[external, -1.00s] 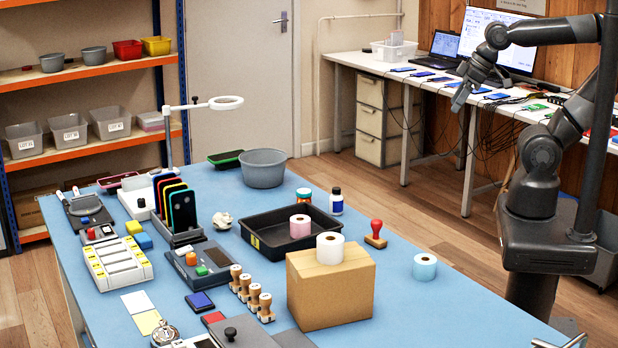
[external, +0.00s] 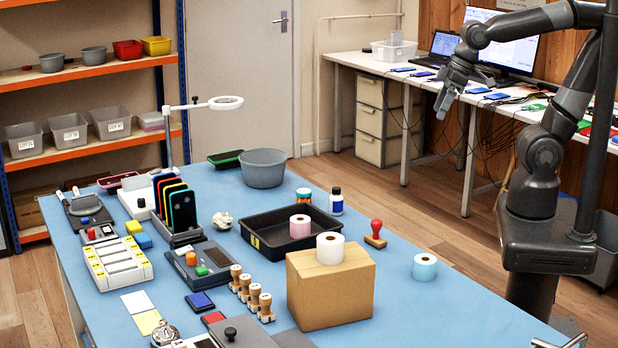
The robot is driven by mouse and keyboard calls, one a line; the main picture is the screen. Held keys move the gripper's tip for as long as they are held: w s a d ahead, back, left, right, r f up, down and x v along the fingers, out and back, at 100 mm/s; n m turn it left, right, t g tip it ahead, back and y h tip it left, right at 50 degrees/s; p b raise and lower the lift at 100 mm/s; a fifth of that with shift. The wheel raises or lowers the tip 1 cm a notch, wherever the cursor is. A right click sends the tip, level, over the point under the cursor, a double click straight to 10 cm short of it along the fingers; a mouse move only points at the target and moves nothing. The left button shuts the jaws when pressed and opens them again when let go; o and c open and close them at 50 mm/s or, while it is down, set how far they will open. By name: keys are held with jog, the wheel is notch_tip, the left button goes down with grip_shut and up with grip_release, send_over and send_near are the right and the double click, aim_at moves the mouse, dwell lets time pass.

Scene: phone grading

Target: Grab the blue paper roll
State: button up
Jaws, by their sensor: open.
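The blue paper roll (external: 425,268) stands upright on the blue table near its right edge, with nothing touching it. My gripper (external: 441,108) is open and empty. In the picture it is well above the roll and slightly to its right, in front of the white side desk. A white paper roll (external: 330,249) stands on a cardboard box (external: 331,292). A pink paper roll (external: 300,227) stands in a black tray (external: 262,241).
A red-handled stamp (external: 376,236) stands between the tray and the blue roll. The table surface (external: 450,310) around the blue roll is clear. Several wooden stamps (external: 250,292) stand left of the box. A white desk (external: 440,90) with phones and cables is behind my gripper.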

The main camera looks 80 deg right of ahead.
jog(key=w+a+f+n+g, duration=0.1)
jog(key=w+a+f+g, duration=0.2)
jog(key=a, duration=0.6)
jog(key=n+g, duration=0.2)
jog(key=n, duration=0.1)
send_near(427, 258)
jog(key=a, duration=0.1)
jog(key=shift+s+a+f+h, duration=0.15)
jog(key=shift+a+f+h, duration=0.05)
jog(key=shift+a+h, duration=0.2)
notch_tip(427, 258, down, 5)
jog(key=shift+d+r, duration=0.1)
jog(key=shift+r, duration=0.05)
jog(key=f, duration=0.4)
jog(key=shift+d+f, duration=0.35)
jog(key=shift+f, duration=0.6)
jog(key=shift+c, duration=0.3)
